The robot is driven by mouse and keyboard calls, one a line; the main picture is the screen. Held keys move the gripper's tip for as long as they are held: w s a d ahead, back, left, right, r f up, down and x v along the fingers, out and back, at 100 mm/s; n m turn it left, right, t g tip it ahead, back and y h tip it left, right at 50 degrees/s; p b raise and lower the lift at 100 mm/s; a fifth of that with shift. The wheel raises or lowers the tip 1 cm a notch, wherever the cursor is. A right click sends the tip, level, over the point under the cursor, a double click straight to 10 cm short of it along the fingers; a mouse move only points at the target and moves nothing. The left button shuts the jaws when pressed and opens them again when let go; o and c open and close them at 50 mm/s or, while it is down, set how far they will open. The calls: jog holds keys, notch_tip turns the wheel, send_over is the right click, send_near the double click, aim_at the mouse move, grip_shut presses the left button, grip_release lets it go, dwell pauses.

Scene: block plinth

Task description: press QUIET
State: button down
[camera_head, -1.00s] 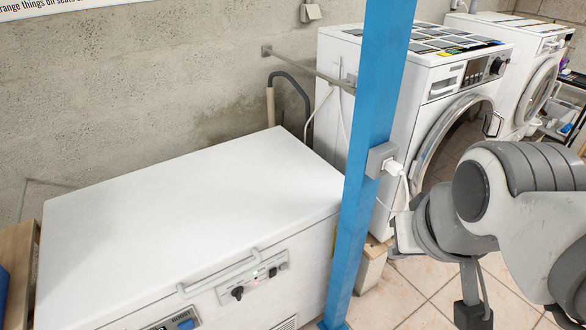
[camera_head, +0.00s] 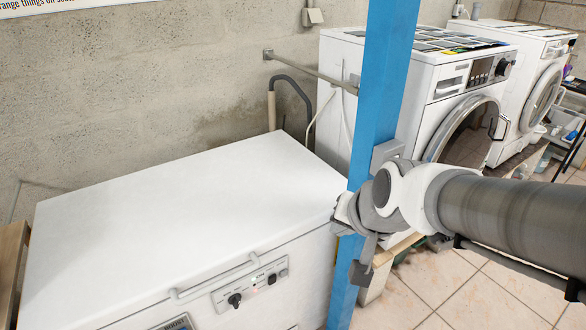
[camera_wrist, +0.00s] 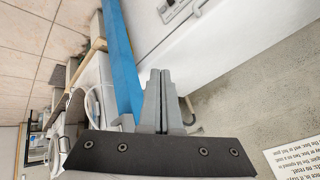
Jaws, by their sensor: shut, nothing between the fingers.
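No label reading QUIET is legible in any view. A white chest freezer (camera_head: 180,215) stands at the left, with a front control panel (camera_head: 250,285) bearing a dark knob, a small red light and a dark switch. Another small panel (camera_head: 176,322) is cut off at the bottom edge. The freezer panel also shows in the wrist view (camera_wrist: 178,10). My gripper (camera_head: 343,212) is in front of the blue post, near the freezer's right corner, above and right of the panel. In the wrist view its fingers (camera_wrist: 160,82) are shut and empty.
A blue post (camera_head: 380,75) with a grey socket box (camera_head: 388,152) rises close beside my gripper. A washing machine (camera_head: 400,85) with a knob and buttons stands behind it, and another machine (camera_head: 530,60) further right. The space above the freezer lid is clear.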

aim_at(284, 273)
jog(key=w+a+f+m+t+b, duration=0.1)
jog(key=w+a+f+m+b, duration=0.15)
jog(key=f, duration=0.55)
jog(key=w+a+f+m+h+b, duration=0.1)
jog(key=w+a+f+m+b, duration=0.2)
jog(key=f, duration=0.4)
jog(key=w+a+f+m+t+b, duration=0.15)
jog(key=w+f, duration=0.25)
jog(key=f, duration=0.4)
notch_tip(284, 273, down, 19)
jog(key=s+d+m+t+h+b, duration=0.1)
jog(key=d+m+t+h+b, duration=0.1)
jog(key=t+b, duration=0.4)
jog(key=shift+s+m+h+b, duration=0.15)
jog(key=shift+m+h+b, duration=0.55)
jog(key=shift+b, duration=1.15)
jog(key=shift+a+r, duration=0.1)
jog(key=w+a, duration=0.4)
jog(key=w, duration=0.3)
jog(key=shift+w+a, duration=0.15)
jog(key=shift+a, duration=0.25)
